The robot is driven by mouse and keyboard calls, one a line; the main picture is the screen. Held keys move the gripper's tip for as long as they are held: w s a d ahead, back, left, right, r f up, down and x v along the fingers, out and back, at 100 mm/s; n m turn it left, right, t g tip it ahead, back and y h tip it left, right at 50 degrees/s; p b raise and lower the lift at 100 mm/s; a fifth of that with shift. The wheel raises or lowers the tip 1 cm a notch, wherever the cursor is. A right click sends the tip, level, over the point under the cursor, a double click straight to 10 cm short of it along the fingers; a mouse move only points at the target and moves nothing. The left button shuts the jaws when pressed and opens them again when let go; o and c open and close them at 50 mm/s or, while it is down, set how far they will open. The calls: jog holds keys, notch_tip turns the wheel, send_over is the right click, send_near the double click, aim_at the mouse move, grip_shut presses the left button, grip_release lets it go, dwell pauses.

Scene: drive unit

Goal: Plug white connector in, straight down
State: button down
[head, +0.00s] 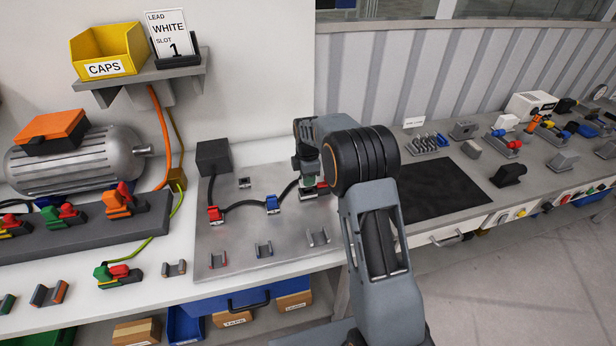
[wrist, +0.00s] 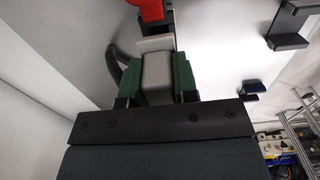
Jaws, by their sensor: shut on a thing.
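My gripper (wrist: 155,62) is shut on a pale grey-white connector (wrist: 157,82), held between its two green finger pads in the wrist view. A black cable runs off on the connector's left side. In the head view my gripper (head: 306,172) is over the right part of the grey metal board (head: 235,237), and my arm hides much of this spot. I cannot tell whether the connector touches a socket. A red part (wrist: 152,9) shows just beyond the connector in the wrist view. A card (head: 171,35) on the shelf reads "LEAD WHITE SLOT 1".
A red connector (head: 214,214) and a blue connector (head: 271,203) are on the board with black cable between them. A black box (head: 213,157) stands at the board's back left. A black mat (head: 440,188) is clear at right.

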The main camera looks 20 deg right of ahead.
jog(key=shift+f, duration=0.3)
jog(key=shift+f+b, duration=1)
jog(key=shift+f, duration=0.3)
jog(key=shift+f, duration=0.15)
jog(key=c, duration=0.8)
grip_release()
